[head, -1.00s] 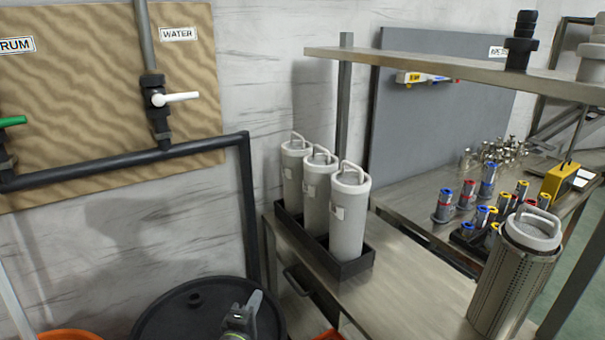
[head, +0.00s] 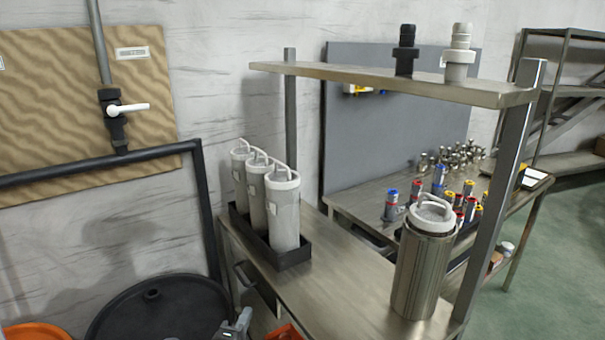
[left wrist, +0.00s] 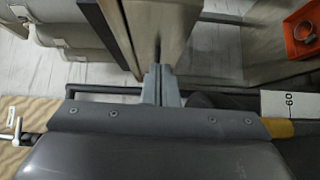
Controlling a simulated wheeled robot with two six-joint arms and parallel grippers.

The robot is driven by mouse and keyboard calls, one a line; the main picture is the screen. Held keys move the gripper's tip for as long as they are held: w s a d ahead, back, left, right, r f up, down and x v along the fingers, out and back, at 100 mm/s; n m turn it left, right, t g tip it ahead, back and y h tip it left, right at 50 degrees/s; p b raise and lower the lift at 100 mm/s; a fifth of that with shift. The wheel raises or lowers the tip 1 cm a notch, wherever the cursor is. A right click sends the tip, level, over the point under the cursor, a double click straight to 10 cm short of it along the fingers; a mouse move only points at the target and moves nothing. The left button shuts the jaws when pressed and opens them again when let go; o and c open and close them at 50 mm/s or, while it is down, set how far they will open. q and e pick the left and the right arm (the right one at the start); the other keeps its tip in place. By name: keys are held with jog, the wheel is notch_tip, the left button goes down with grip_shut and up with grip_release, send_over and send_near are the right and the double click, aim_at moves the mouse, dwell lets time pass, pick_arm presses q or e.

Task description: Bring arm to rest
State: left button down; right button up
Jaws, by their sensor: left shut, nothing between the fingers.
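My left gripper (head: 236,324) shows at the bottom edge of the head view, in front of the black drum lid and left of the steel bench. In the left wrist view its two fingers (left wrist: 158,84) are together with nothing between them. They point toward the bench edge, and I cannot tell the gap to it. My right gripper is in neither view.
The steel bench (head: 335,291) bears a black tray (head: 294,257) with three white-grey canisters (head: 285,212) and a metal cylinder (head: 417,275). A black drum lid (head: 160,308) lies left. An orange bin (left wrist: 301,36) is near the bench. Green floor is free at right.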

pick_arm(q)
jog(key=s+a+f+m+g, duration=0.2)
jog(key=s+m+g, duration=0.15)
jog(key=s, duration=0.35)
jog(key=s+a+f+m+g, duration=0.25)
jog(key=s+m, duration=0.25)
jog(key=s, duration=0.3)
jog(key=s+a+f+m+g, duration=0.3)
jog(key=s+m, duration=0.1)
jog(key=s, duration=0.3)
jog(key=s+a+r+m+g+y, duration=0.1)
jog(key=s+a+g+y, duration=0.15)
jog(key=s+a, duration=0.45)
jog(key=s+a+r+m+g+y, duration=0.1)
jog(key=s+a+m+g+y, duration=0.15)
jog(key=s, duration=0.75)
notch_tip(320, 180, down, 24)
jog(key=a+n+g+p, duration=0.1)
jog(key=a, duration=0.1)
jog(key=s+d+f+g+p, duration=0.1)
jog(key=s+f, duration=1.3)
jog(key=s, duration=0.1)
jog(key=shift+s+d+f+h, duration=0.2)
jog(key=shift+d+f+h, duration=0.05)
jog(key=shift+d+h, duration=0.1)
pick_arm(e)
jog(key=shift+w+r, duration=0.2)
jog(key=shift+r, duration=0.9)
